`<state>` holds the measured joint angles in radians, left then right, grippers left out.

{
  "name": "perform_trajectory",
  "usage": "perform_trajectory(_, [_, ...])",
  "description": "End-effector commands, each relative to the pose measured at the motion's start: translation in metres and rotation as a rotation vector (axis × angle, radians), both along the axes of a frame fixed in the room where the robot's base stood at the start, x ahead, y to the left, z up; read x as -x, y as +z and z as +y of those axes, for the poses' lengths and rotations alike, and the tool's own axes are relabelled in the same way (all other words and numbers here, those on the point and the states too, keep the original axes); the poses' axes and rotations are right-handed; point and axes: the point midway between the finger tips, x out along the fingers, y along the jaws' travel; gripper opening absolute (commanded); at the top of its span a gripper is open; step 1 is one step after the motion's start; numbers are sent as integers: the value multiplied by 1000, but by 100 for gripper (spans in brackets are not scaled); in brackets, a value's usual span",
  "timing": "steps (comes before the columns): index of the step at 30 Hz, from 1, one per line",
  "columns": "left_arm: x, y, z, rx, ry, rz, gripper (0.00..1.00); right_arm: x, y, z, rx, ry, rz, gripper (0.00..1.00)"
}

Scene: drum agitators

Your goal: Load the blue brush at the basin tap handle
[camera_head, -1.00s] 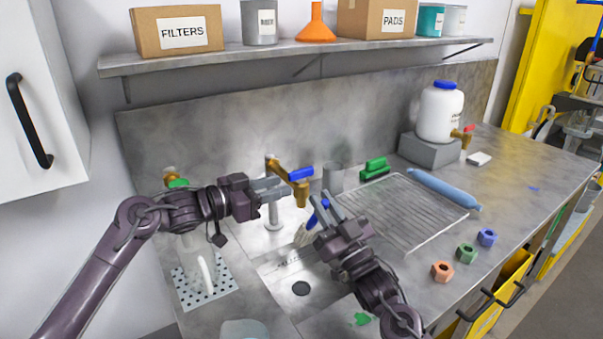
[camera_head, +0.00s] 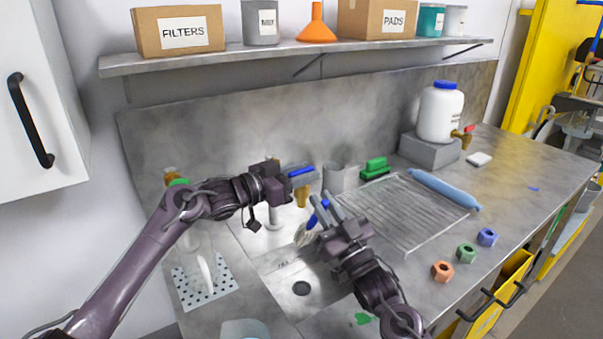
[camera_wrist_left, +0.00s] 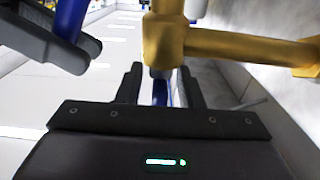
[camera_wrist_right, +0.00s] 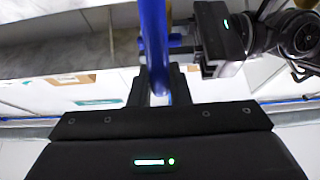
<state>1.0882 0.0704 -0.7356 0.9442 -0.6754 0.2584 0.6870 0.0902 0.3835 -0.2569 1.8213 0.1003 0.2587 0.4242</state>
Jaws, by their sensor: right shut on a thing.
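The brass basin tap (camera_head: 302,198) stands at the back of the basin; its blue handle (camera_head: 302,170) points right. My left gripper (camera_head: 298,178) is at the handle. In the left wrist view its open fingers (camera_wrist_left: 160,85) lie on either side of a blue part, with the brass tap (camera_wrist_left: 165,40) just beyond. My right gripper (camera_head: 330,205) is shut on the blue brush (camera_head: 323,206), below and right of the tap. The brush's pale bristles (camera_head: 303,236) hang over the basin. The brush handle also shows in the right wrist view (camera_wrist_right: 154,40).
A grey cup (camera_head: 334,176) and a green scrub block (camera_head: 375,167) stand behind my right gripper. A wire drying rack (camera_head: 405,212) lies right of the basin. Several coloured nuts (camera_head: 466,252) lie near the front edge. A perforated plate (camera_head: 205,285) is at left.

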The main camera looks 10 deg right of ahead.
Motion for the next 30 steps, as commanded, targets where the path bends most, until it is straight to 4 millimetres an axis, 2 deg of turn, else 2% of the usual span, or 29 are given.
perform_trajectory(1, [0,0,0,0,0,0,31,0,0,0,0,0,-1,0])
perform_trajectory(8, [0,0,0,0,0,0,1,0,0,0,0,0,-1,0])
perform_trajectory(16, [1,-1,-1,1,28,0,0,0,0,0,0,0,-1,0])
perform_trajectory(24, [2,-1,-1,3,217,1,0,0,0,0,0,0,-1,0])
perform_trajectory(30, [1,0,0,0,296,1,0,0,0,0,0,0,-1,0])
